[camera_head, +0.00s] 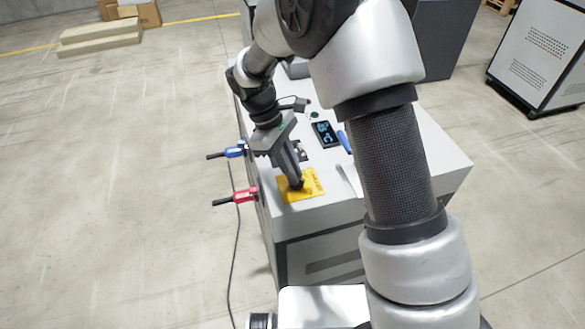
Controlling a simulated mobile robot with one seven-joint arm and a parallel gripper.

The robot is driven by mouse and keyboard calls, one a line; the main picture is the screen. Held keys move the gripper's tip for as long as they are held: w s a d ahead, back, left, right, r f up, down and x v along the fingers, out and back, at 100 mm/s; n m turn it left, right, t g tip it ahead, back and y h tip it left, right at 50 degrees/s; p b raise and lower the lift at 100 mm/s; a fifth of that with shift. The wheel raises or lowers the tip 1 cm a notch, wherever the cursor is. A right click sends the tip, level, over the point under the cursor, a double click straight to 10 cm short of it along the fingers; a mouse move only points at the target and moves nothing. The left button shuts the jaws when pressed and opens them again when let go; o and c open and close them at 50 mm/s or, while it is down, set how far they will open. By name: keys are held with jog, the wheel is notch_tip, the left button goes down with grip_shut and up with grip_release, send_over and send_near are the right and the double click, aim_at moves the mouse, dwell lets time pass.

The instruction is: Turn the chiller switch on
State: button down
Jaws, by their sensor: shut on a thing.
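The chiller (395,200) is a white cabinet with a grey lower front, standing in the middle of the view. A yellow plate (313,183) lies on its top near the front left corner. The chiller switch seems to be the small dark part at this plate, mostly hidden by my fingers. My gripper (297,183) points down at the plate and is shut on the switch. Which way the switch is turned cannot be made out. A dark display (325,133) with light blue characters including "°C" sits behind the plate.
A blue connector (233,152) and a red connector (243,196) stick out of the chiller's left side, with a dark cable (235,250) below. My arm covers part of the top.

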jog(key=shift+m, duration=0.4)
jog(key=c, duration=1.8)
grip_release()
jog(key=p+v, duration=0.1)
jog(key=v, duration=1.6)
jog(key=shift+w+r, duration=0.2)
jog(key=shift+w, duration=0.05)
